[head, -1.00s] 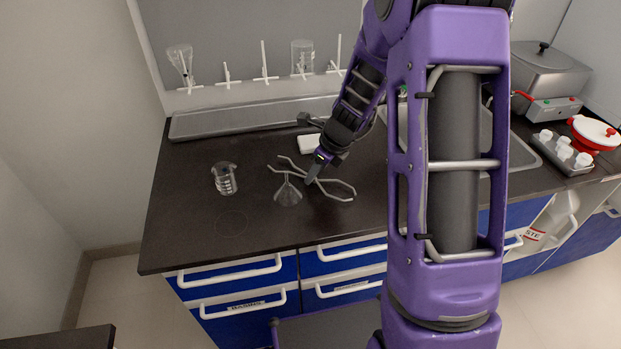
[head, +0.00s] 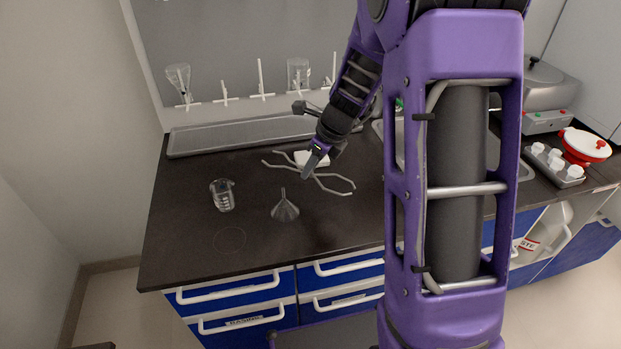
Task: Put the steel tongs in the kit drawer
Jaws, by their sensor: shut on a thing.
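The steel tongs (head: 335,191) are a thin, bent silver pair, spread wide above the dark counter, behind and to the right of the funnel. My gripper (head: 309,174) is shut on the tongs near their middle, pointing down; its fingers partly hide them there. The tongs seem a little above the counter, though the gap is hard to judge. The blue drawers with white handles below the counter are shut. One lower drawer (head: 285,319) bears a label that seems to read "BASINS". I cannot read a kit label on the others, such as the upper right drawer (head: 345,264).
A glass beaker (head: 223,195) and a funnel (head: 285,208) stand on the counter near the tongs. A grey tray (head: 230,137) lies along the wall. The front left counter is clear.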

